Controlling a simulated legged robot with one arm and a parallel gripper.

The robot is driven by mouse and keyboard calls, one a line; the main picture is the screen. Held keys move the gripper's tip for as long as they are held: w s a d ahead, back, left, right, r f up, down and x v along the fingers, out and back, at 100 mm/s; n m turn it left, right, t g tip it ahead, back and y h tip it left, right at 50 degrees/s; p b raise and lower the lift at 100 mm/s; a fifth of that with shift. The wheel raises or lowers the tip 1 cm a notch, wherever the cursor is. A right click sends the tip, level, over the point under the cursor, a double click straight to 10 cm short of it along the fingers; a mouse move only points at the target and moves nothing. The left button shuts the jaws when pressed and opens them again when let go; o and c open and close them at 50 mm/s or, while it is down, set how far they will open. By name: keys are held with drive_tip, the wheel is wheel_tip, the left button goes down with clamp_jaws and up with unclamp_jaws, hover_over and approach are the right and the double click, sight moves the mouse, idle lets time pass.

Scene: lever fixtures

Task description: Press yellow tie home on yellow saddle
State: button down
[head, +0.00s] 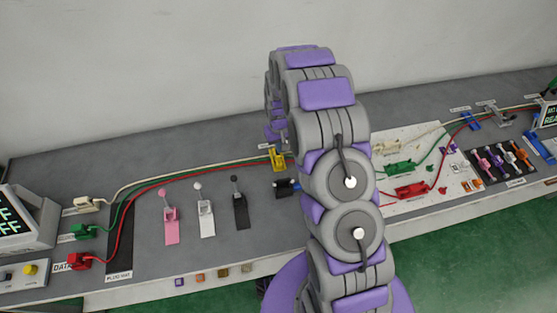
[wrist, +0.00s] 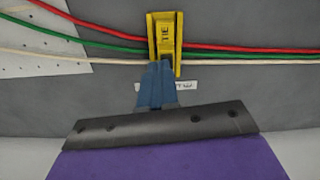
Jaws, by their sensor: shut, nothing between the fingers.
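In the wrist view the yellow tie (wrist: 165,36), marked TIE, sits at the yellow saddle (wrist: 178,60), whose edges show around it. Red, green and white cables run across there and pass out of sight behind the yellow parts. My gripper (wrist: 157,66) has its blue fingers shut together and empty. Their tips overlap the lower end of the tie in the picture; I cannot tell whether they touch it. In the head view the yellow tie and saddle (head: 277,158) appear as one small yellow shape left of my arm, and my fingertips are not clear there.
Pink (head: 171,215), white (head: 206,215) and black (head: 240,210) levers stand on the bench left of my arm. Red (head: 82,261), green (head: 80,231) and white (head: 88,204) plugs lie further left. A white perforated board (head: 440,200) is on the right.

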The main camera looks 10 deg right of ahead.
drive_tip(key=shift+a+f, duration=0.15)
drive_tip(key=shift+a, duration=0.65)
drive_tip(key=shift+d+f, duration=0.35)
drive_tip(key=shift+d, duration=0.3)
drive_tip(key=shift+a, duration=0.4)
drive_tip(key=shift+a+r, duration=0.1)
drive_tip(key=shift+r, duration=0.4)
drive_tip(key=shift+d+r+p, duration=0.2)
drive_tip(key=shift+r+p, duration=0.05)
drive_tip(key=shift+r, duration=0.5)
drive_tip(key=shift+d+r+p, duration=0.15)
drive_tip(key=shift+r+p, duration=0.1)
drive_tip(key=shift+r, duration=0.5)
wheel_tip(320, 180, up, 17)
drive_tip(key=p, duration=0.1)
